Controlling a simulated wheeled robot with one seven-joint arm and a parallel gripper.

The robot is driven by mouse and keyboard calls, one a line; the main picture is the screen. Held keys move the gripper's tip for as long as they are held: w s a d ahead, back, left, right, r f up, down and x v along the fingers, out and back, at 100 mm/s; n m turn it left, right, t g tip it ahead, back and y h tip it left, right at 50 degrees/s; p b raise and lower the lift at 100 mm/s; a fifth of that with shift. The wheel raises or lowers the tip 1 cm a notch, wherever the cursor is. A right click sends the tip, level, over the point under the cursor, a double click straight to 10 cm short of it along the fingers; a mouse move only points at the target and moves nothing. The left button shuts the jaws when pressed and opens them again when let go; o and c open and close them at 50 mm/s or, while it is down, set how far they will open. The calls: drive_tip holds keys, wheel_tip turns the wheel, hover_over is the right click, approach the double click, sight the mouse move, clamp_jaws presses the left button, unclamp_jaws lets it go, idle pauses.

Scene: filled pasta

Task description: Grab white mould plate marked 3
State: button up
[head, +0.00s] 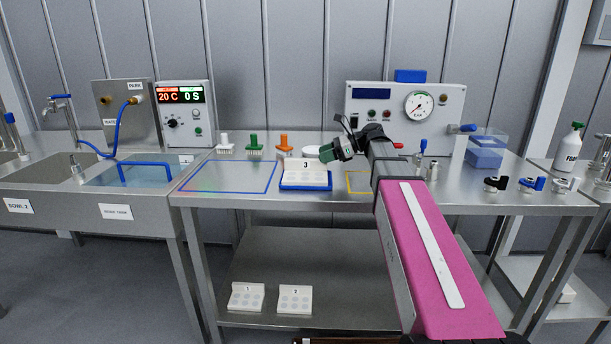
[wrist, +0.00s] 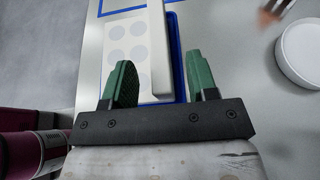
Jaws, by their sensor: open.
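The white mould plate marked 3 (head: 304,176) rests on a blue-edged base (head: 305,187) on the steel table. It has a flat part with round grey spots and a raised strip bearing the number. My gripper (head: 330,155) is close to the plate's right end in the head view, with open green fingers. In the wrist view my gripper (wrist: 163,78) has the plate's raised white strip (wrist: 160,50) between its spread fingertips in the picture. The spotted part of the plate (wrist: 122,65) lies to the left, partly behind the left finger. Contact cannot be told.
White plates marked 1 (head: 246,297) and 2 (head: 295,299) lie on the lower shelf. Behind stand white, green (head: 254,147) and orange (head: 285,146) brushes and a round white item (wrist: 303,52). A gauge box (head: 405,115) stands behind my arm. The blue-outlined area (head: 228,177) is clear.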

sight(313, 159)
drive_tip(key=x, duration=0.3)
drive_tip(key=shift+s+a+f, duration=0.1)
drive_tip(key=shift+a+f, duration=0.1)
drive_tip(key=shift+a, duration=0.1)
drive_tip(key=shift+c, duration=0.3)
clamp_jaws()
drive_tip(key=shift+r, duration=0.2)
